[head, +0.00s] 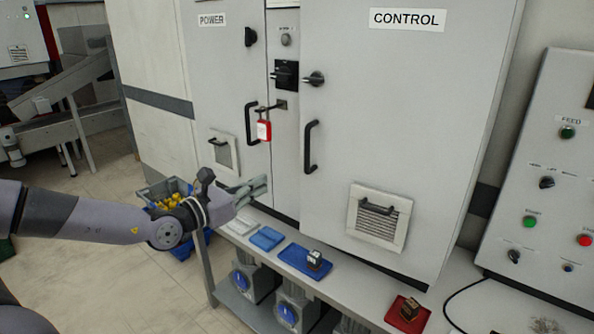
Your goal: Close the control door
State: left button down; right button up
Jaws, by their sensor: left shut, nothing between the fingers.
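The grey control door (400,110) fills the middle and right of the head view and carries a CONTROL label (407,19). Its black bar handle (310,147) is upright near its left edge, with a black rotary knob (314,79) above. I cannot tell for sure whether the door stands slightly ajar or flush. My left gripper (262,188) is shut and empty, in front of the cabinet, left of and below the control door handle and apart from it. My right gripper is out of view.
The power door (228,85) is at left, with a red padlock tag (264,131) beside its handle. A shelf below holds blue trays (267,238), a red tray (407,315) and small parts. A button panel (550,170) stands at right. Open floor lies at lower left.

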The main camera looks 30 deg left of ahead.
pick_arm(q)
jog(key=w+p, duration=0.2)
jog(key=w, duration=0.1)
jog(key=p, duration=0.5)
send_near(307, 162)
jog(key=w, duration=0.3)
jog(key=w+d, duration=0.1)
jog(key=w, duration=0.1)
jog(key=shift+w+r, duration=0.15)
jog(key=shift+w, duration=0.65)
jog(key=shift+w+d+f, duration=0.1)
jog(key=shift+w+f, duration=0.05)
jog(key=shift+f, duration=0.05)
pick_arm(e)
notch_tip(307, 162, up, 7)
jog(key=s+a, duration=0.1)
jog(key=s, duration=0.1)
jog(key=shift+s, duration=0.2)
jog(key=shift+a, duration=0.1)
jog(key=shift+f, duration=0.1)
